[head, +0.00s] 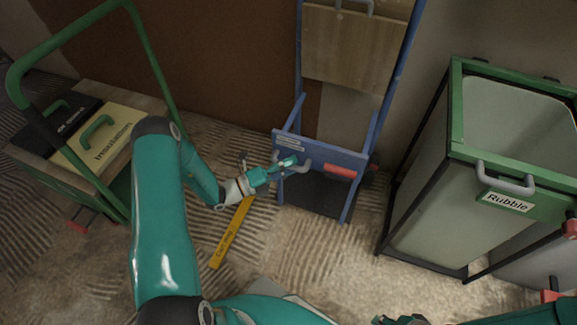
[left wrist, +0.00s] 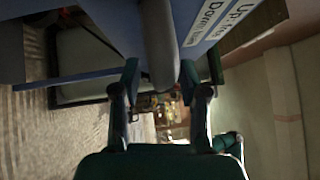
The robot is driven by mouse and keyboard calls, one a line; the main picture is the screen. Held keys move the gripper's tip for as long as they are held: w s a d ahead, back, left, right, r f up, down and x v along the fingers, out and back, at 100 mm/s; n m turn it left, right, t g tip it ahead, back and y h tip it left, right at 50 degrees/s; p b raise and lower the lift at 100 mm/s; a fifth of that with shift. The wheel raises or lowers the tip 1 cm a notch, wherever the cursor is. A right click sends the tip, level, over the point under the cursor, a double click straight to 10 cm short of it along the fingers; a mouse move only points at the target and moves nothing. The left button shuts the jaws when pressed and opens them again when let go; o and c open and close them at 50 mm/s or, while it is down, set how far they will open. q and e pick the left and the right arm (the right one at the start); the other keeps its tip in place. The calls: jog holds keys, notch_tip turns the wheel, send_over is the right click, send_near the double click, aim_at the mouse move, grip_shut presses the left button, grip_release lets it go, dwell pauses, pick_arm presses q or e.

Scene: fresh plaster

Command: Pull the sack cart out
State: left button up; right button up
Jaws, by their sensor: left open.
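The blue sack cart (head: 353,158) stands upright against the wall in the head view, a board panel on its upper frame and a dark plate at its foot. A grey handle (head: 304,165) sticks out from its blue crossbar, with a red grip to the right. My left gripper (head: 287,164) is open at this handle. In the left wrist view the grey handle (left wrist: 158,45) reaches between the open fingers (left wrist: 158,82); I cannot tell whether they touch it. My right gripper (head: 398,320) shows only partly at the bottom edge, its jaws unclear.
A green-framed bin labelled Rubble (head: 508,201) stands close on the right. A green trolley (head: 150,62) with a yellow Insulation case (head: 100,138) and a black case (head: 70,112) stands left. A yellow strip (head: 231,234) lies on the ridged floor.

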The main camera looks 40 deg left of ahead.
pick_arm(q)
grip_shut()
